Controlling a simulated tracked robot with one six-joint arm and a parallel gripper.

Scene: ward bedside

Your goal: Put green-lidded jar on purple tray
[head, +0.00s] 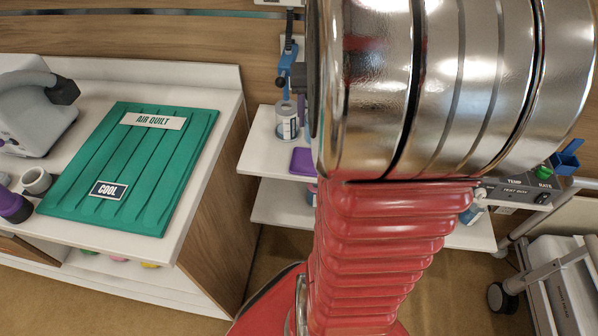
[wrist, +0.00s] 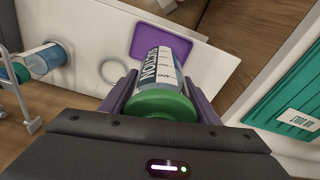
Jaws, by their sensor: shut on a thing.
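The green-lidded jar (wrist: 166,95) is clear with a white label, and its green lid faces the camera in the wrist view. My gripper (wrist: 160,85) is shut on it, with a dark purple finger on each side. The purple tray (wrist: 142,45) lies on a white shelf just beyond the jar, whose far end covers part of the tray. I cannot tell the jar's height above the shelf. In the head view the tray (head: 301,161) shows left of my arm, which hides the gripper and the jar.
A pale ring (wrist: 113,72) lies on the white shelf (wrist: 95,50) left of the jar. A blue-and-clear container (wrist: 45,60) is farther left. A teal air quilt (head: 130,165) lies on the counter at left in the head view. A labelled container (head: 287,120) stands behind the tray.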

